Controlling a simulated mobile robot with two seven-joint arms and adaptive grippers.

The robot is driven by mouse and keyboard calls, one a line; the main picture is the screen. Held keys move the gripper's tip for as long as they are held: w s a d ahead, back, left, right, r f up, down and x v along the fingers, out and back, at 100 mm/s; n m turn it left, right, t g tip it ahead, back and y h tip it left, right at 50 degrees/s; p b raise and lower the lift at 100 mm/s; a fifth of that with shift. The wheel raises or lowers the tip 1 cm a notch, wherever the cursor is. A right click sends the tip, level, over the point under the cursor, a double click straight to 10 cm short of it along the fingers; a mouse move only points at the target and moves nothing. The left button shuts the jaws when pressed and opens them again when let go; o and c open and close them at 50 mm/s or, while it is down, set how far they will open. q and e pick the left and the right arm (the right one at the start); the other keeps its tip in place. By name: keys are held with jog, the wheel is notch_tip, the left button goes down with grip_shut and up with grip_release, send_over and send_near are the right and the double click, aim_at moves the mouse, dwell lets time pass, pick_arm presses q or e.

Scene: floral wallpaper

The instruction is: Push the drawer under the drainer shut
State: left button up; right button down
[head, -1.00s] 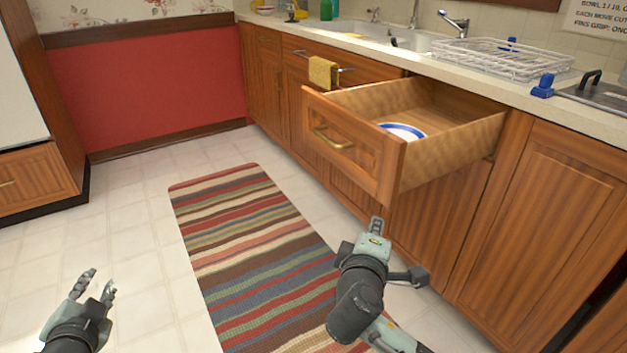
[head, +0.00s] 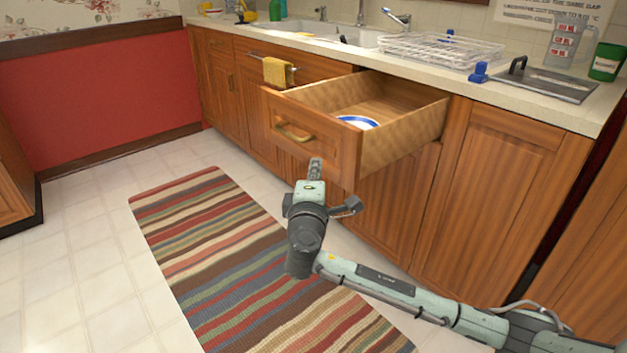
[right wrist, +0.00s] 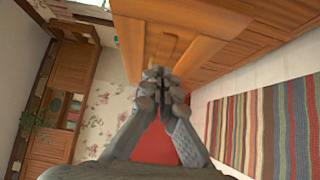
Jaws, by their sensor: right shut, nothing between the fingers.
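The wooden drawer (head: 308,142) under the dish drainer (head: 440,48) stands well out from the cabinet, with a brass handle (head: 294,134) on its front. A white plate or bowl with a blue rim (head: 357,122) lies inside it. My right gripper (head: 315,166) is shut and empty, low in front of the drawer's front panel. In the head view its tip overlaps the panel's lower part; I cannot tell if it touches. The right wrist view shows the closed fingertips (right wrist: 158,82) with the wooden drawer front (right wrist: 168,40) beyond them. My left gripper is out of view.
A yellow cloth (head: 278,73) hangs on a bar left of the drawer. A striped rug (head: 220,245) lies on the tiled floor in front. The counter holds a blue clip-like object (head: 479,73), a grey tray (head: 543,84), a clear jug (head: 566,42) and a green container (head: 607,62).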

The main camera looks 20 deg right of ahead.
aim_at(331, 150)
jog(key=w+d, duration=0.2)
jog(key=d, duration=0.1)
jog(key=shift+w+d, duration=0.1)
jog(key=shift+d, duration=0.05)
jog(key=shift+w+d+p, duration=0.2)
jog(key=shift+d+p, duration=0.1)
jog(key=shift+d, duration=0.2)
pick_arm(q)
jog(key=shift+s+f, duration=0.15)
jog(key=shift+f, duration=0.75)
